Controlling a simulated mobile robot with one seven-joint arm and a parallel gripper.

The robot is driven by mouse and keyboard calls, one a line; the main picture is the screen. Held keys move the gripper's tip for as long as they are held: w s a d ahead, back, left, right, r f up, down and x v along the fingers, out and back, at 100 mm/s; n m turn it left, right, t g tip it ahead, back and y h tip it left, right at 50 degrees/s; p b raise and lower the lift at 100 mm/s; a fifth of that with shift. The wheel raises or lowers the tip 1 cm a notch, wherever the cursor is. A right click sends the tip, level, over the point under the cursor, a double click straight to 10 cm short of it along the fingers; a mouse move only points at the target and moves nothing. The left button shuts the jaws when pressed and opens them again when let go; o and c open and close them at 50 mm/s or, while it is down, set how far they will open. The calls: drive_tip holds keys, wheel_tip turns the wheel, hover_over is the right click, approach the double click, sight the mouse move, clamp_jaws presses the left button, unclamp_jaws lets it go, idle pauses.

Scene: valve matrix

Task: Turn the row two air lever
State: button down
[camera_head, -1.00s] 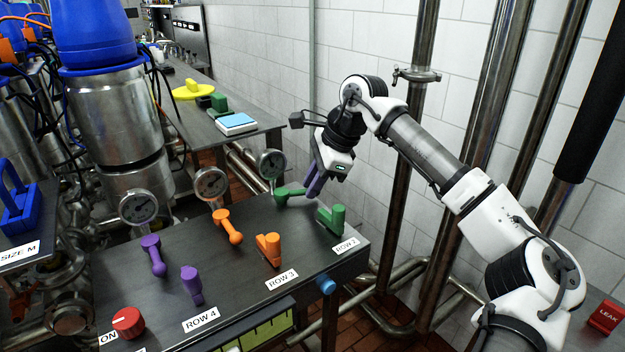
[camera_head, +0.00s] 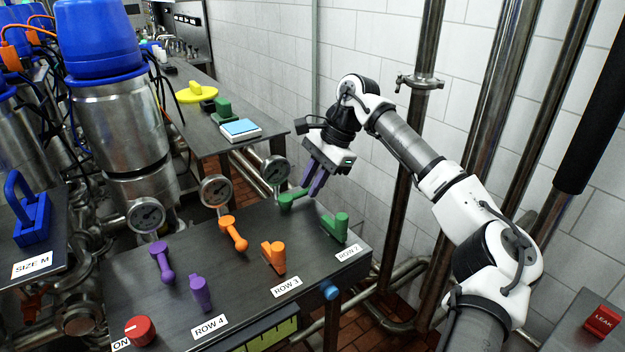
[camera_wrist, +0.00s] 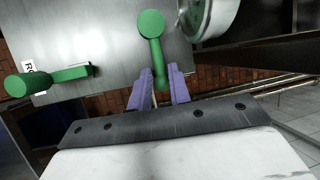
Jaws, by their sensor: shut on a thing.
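Two green levers stand in the row labelled ROW 2 on the dark panel top. The far green lever (camera_head: 290,200), beside a gauge, points right toward my gripper (camera_head: 315,188). The near green lever (camera_head: 338,226) stands by the label and is untouched. In the wrist view, the purple fingers of my gripper (camera_wrist: 162,76) are shut on the end of the far green lever (camera_wrist: 154,48), one on each side. The near green lever (camera_wrist: 48,80) lies to the left there. No marking showing which lever is for air is readable.
Orange levers (camera_head: 233,234) and purple levers (camera_head: 162,262) stand left on the panel top (camera_head: 225,290). Gauges (camera_head: 276,170) line its back edge. A red knob (camera_head: 140,330) sits at the near left. A steel pipe (camera_head: 415,130) and the tiled wall stand behind my arm.

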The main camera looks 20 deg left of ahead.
drive_tip(key=shift+w+r, duration=0.1)
drive_tip(key=shift+w, duration=0.05)
drive_tip(key=c, duration=1.5)
unclamp_jaws()
drive_tip(key=shift+o, duration=0.2)
drive_tip(key=b+v, duration=0.1)
drive_tip(key=v, duration=1.2)
drive_tip(key=shift+d+r, duration=0.25)
drive_tip(key=shift+r, duration=0.05)
drive_tip(key=shift+f, duration=0.1)
